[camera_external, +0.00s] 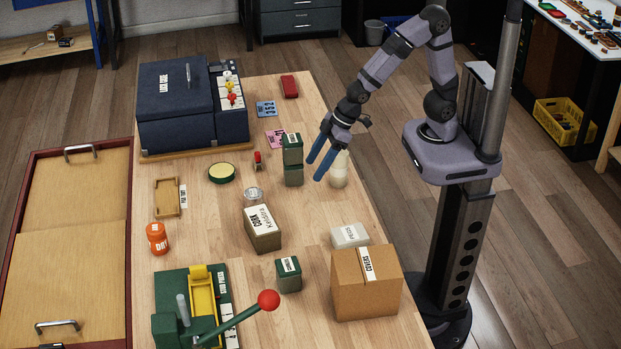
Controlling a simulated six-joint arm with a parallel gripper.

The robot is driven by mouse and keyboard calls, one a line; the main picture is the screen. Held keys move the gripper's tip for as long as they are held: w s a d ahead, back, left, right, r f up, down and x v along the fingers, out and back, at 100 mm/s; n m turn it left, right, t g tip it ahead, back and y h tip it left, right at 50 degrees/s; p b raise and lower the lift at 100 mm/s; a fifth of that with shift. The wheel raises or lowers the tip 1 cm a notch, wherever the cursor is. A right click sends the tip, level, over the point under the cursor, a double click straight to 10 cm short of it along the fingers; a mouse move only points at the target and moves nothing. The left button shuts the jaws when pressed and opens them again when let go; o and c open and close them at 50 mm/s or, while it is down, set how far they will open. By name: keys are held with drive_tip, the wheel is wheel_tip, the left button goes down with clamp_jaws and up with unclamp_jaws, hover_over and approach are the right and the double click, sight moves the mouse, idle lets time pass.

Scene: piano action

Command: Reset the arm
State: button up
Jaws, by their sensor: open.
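My arm rises from its base on a dark column at the right edge of the table and bends down to the left. My gripper (317,165) is open, with its two blue fingers apart and nothing visible between them. I cannot tell whether a finger touches either one.
A navy case (178,105) stands at the table's far left. A labelled box (263,229), white box (349,236), cardboard box (366,283), small green box (289,275) and orange jar (157,238) stand nearer. A green press with a red-knobbed lever (238,318) fills the front left.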

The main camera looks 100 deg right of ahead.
drive_tip(key=s+d+r+g, duration=0.1)
drive_tip(key=s, duration=0.2)
drive_tip(key=s+d+r+g+h+p, duration=0.1)
drive_tip(key=s+d, duration=0.1)
drive_tip(key=s, duration=0.1)
drive_tip(key=s+d+r+g, duration=0.1)
drive_tip(key=s, duration=0.2)
drive_tip(key=shift+s+d+r+h+p, duration=0.3)
drive_tip(key=shift+s+d+p, duration=0.05)
drive_tip(key=shift+s+p, duration=0.05)
drive_tip(key=s+f+g, duration=0.2)
drive_tip(key=s+f, duration=0.2)
drive_tip(key=s, duration=0.4)
drive_tip(key=shift+s+f+g+y, duration=0.25)
drive_tip(key=shift+f+g+y, duration=0.1)
drive_tip(key=shift+g+y, duration=0.05)
